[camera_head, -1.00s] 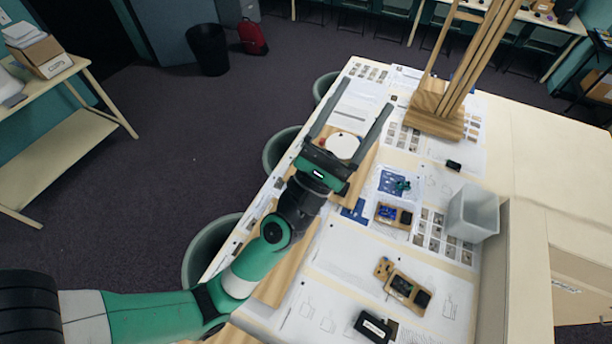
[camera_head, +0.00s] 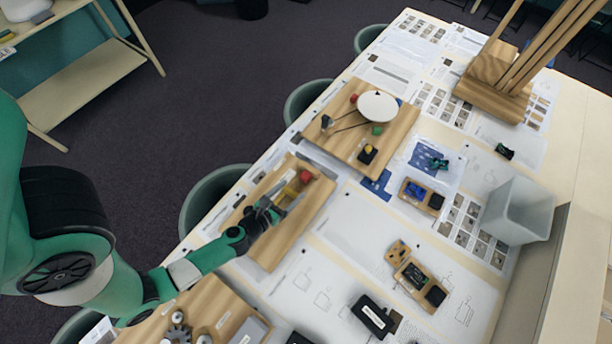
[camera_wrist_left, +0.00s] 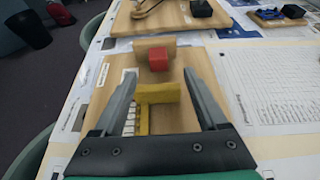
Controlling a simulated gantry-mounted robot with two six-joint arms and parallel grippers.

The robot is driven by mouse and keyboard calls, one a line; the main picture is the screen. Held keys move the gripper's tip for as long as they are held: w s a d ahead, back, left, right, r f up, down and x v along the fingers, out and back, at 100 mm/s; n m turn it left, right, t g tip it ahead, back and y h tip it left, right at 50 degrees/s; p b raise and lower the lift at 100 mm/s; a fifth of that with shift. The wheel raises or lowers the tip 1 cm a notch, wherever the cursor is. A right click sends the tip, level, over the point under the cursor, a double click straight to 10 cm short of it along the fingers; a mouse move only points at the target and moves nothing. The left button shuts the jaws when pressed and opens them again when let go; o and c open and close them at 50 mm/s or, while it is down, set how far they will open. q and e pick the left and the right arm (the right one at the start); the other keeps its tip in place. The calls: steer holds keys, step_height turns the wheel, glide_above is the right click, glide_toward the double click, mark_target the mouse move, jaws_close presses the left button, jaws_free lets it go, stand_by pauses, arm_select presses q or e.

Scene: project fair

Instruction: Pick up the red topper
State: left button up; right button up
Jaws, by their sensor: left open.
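A small red block (camera_head: 305,176), likely the red topper, sits at an upright wooden piece near the far end of a wooden board (camera_head: 262,252). It also shows in the left wrist view (camera_wrist_left: 158,59), just beyond my fingertips and centred between them. My left gripper (camera_head: 292,187) is open over this board and points at the block, apart from it. In the left wrist view, my left gripper (camera_wrist_left: 160,74) has a yellow piece (camera_wrist_left: 158,112) between its fingers, not gripped as far as I can see. My right gripper is not in view.
A second board (camera_head: 395,133) beyond holds a white disc (camera_head: 378,106), another red piece (camera_head: 353,98), and green and yellow pieces. A grey bin (camera_head: 520,212) and wooden stand (camera_head: 490,95) are at the right. A board with gears (camera_head: 178,334) lies nearer.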

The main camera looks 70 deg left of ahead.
mark_target(303, 179)
arm_select(q)
steer(key=x, duration=0.7)
steer(key=shift+w+a+b, duration=0.2)
steer(key=shift+a+b, duration=0.1)
jaws_close()
